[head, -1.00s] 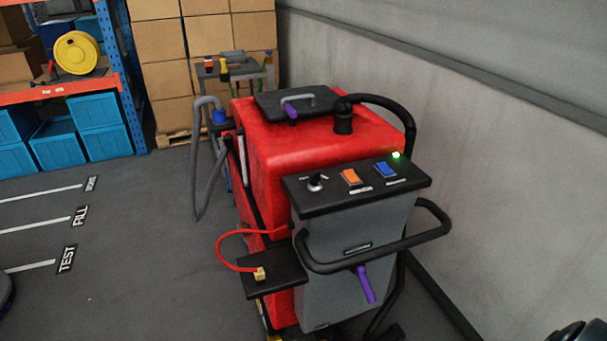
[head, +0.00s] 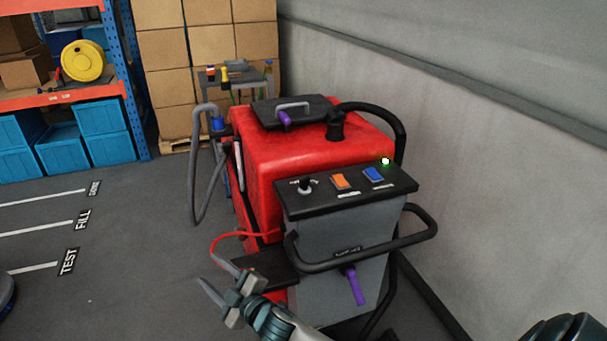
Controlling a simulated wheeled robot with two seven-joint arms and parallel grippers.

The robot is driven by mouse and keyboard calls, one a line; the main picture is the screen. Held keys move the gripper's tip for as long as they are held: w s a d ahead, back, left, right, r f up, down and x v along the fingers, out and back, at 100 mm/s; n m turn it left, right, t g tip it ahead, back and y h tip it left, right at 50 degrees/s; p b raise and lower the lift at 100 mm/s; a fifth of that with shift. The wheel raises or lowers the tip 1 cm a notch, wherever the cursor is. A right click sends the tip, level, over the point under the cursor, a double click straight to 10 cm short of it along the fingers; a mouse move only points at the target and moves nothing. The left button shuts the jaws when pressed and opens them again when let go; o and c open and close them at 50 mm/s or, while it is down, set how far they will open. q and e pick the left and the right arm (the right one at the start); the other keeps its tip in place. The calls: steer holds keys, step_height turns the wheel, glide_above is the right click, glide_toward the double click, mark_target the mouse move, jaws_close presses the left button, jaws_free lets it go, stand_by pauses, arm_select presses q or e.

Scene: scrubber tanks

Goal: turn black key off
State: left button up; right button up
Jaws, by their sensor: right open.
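The black key (head: 305,186) sits at the left end of the dark control panel (head: 331,204) on the red scrubber machine (head: 300,146). Its exact angle is too small to tell. A green light (head: 385,161) glows at the panel's back right corner. My right gripper (head: 209,270) is open and empty, left of and below the panel, in front of the small side shelf. It is well apart from the key. My left gripper is not in view.
An orange switch (head: 340,181) and a blue switch (head: 374,174) are right of the key. A black handlebar (head: 370,256) and a purple lever (head: 355,287) stick out in front. A red cable (head: 232,235) runs by the shelf (head: 262,264). A concrete wall (head: 490,150) stands right.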

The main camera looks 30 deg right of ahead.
steer(key=w+a+r+n+g+y, duration=0.2)
steer(key=a+r+n+g+y, duration=0.4)
steer(key=r+n, duration=0.5)
steer(key=w+a+r+n+g+y, duration=0.1)
steer(key=a+r+n+g+y, duration=0.3)
steer(key=a+r+n+y, duration=0.5)
steer(key=w+d+r+n+g+h, duration=0.1)
steer(key=d+r+n+g+h, duration=0.35)
steer(key=d, duration=0.65)
steer(key=w+d+r+n+g+h, duration=0.1)
steer(key=d+n+h, duration=0.5)
steer(key=d+h, duration=0.3)
steer(key=s+d+r+h, duration=0.1)
steer(key=d+r+h, duration=0.1)
steer(key=d, duration=0.5)
steer(key=s+d+r+m+h, duration=0.1)
steer(key=d+r+h, duration=0.1)
steer(key=d+r, duration=0.3)
steer(key=s+d+r+m+g+h, duration=0.1)
steer(key=d+r, duration=0.3)
steer(key=d, duration=0.7)
steer(key=shift+s+d+r+h+p, duration=0.15)
steer(key=shift+s+r+h+p, duration=0.15)
steer(key=shift+s+h, duration=0.15)
steer(key=shift+f+m, duration=0.1)
steer(key=shift+m, duration=0.15)
